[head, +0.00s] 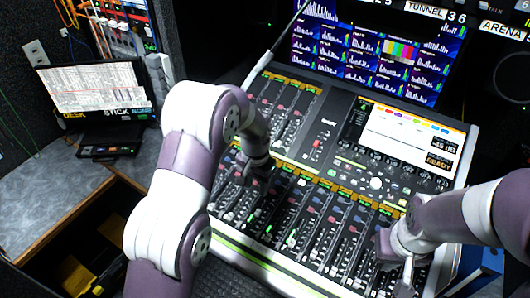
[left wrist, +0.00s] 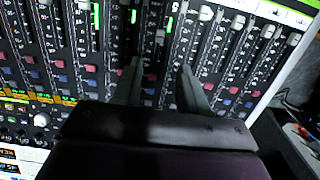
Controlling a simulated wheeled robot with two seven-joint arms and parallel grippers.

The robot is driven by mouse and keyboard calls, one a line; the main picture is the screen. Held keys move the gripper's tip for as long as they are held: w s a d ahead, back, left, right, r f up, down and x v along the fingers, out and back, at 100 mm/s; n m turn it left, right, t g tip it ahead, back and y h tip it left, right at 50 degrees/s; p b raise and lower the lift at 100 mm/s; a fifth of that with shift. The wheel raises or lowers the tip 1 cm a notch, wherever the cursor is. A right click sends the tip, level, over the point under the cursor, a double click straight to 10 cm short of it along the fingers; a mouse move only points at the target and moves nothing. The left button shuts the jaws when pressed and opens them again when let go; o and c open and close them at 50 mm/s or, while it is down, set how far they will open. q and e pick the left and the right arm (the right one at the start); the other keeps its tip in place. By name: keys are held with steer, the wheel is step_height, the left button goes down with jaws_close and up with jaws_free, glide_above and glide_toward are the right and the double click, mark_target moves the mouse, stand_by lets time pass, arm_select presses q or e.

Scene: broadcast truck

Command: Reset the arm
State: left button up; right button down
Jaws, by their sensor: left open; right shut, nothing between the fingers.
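My left arm reaches in from the left over a large mixing console (head: 248,250). My left gripper (head: 245,178) is over the left-middle part of its fader rows. In the left wrist view the same gripper (left wrist: 160,67) shows two fingers spread apart above faders and coloured buttons, with nothing between them. Whether the fingertips touch the panel cannot be told. My right gripper (head: 390,252) is over the console's lower right faders, beside the right edge. It is shut and holds nothing; its fingertips are small and dark against the panel.
A monitor wall (head: 375,50) stands behind the console. A lit console screen (head: 405,135) is at its upper right. A laptop-like display (head: 95,88) sits on a grey side desk (head: 45,205) at left. A thin gooseneck stem (head: 285,35) rises behind the console. A blue box (head: 490,262) is at lower right.

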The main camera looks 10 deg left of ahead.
arm_select(q)
steer(key=s+a+r+n, duration=0.2)
steer(key=s+r, duration=0.2)
steer(key=s, duration=0.6)
steer(key=s+a+r+n+t, duration=0.1)
steer(key=s+a+r, duration=0.2)
steer(key=s, duration=0.7)
steer(key=shift+s+r+n, duration=0.35)
steer(key=shift+r+n, duration=0.05)
steer(key=shift+r, duration=0.2)
steer(key=shift+s, duration=0.2)
steer(key=shift+w, duration=0.15)
